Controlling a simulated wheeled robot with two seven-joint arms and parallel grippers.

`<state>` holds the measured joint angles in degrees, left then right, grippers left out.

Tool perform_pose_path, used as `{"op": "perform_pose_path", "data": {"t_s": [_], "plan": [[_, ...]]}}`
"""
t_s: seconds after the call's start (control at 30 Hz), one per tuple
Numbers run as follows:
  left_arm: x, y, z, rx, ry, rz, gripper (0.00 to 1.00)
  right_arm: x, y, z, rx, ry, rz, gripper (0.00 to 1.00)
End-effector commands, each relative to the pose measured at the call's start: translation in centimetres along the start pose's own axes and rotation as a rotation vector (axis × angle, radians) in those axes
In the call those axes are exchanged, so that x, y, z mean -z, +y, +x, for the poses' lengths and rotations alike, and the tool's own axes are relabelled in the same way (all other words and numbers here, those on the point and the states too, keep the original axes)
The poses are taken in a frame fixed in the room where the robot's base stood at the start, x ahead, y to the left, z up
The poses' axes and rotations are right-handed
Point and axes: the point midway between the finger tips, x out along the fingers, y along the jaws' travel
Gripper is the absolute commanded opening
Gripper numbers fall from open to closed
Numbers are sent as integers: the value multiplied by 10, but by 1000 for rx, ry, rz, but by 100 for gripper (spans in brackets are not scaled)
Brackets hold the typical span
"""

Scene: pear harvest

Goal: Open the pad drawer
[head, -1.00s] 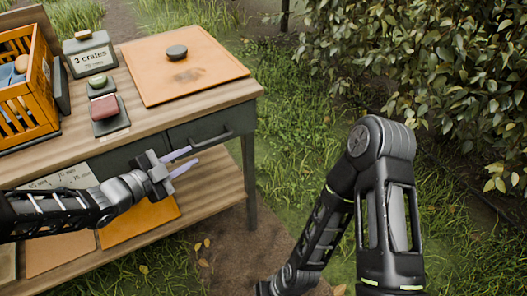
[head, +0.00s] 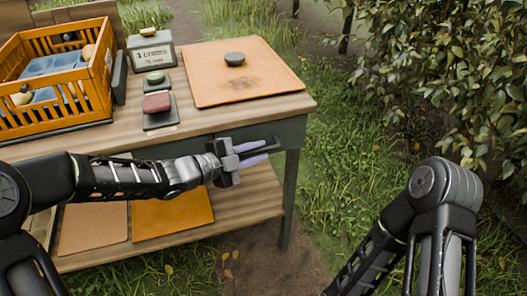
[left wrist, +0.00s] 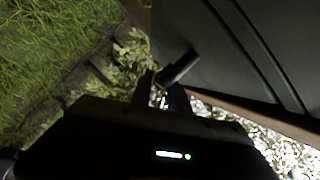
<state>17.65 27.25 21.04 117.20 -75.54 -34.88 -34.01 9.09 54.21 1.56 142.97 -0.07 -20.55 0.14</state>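The pad drawer (head: 222,133) is a dark grey-green front under the right part of the wooden worktop, and it looks closed. Its dark bar handle (head: 272,142) is partly hidden behind my left gripper (head: 268,151). The left gripper points right along the drawer front, its two pale fingers apart at the handle. In the left wrist view, the handle (left wrist: 180,67) sticks out from the dark drawer front (left wrist: 222,60) at the tips of the open fingers (left wrist: 162,92). I cannot tell whether they touch it. My right gripper is out of view below the picture.
On the worktop (head: 205,118) stand an orange crate (head: 108,87), a sign, a red pad (head: 157,102), a green pad (head: 154,77) and an orange board (head: 270,85) with a dark knob. A table leg (head: 289,195) stands below the drawer. Grass and a bush lie right.

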Motion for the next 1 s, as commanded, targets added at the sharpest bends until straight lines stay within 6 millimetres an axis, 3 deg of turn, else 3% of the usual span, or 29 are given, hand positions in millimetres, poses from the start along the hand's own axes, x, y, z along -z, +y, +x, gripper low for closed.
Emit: {"op": "perform_pose_path", "data": {"t_s": [0.2,0.47,0.77,1.0], "plan": [[0,0,22,0,2,1,22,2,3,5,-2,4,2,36],[0,0,24,0,0,0,22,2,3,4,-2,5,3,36],[0,0,24,0,0,0,0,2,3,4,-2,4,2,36],[0,0,24,0,0,0,0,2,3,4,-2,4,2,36]]}}
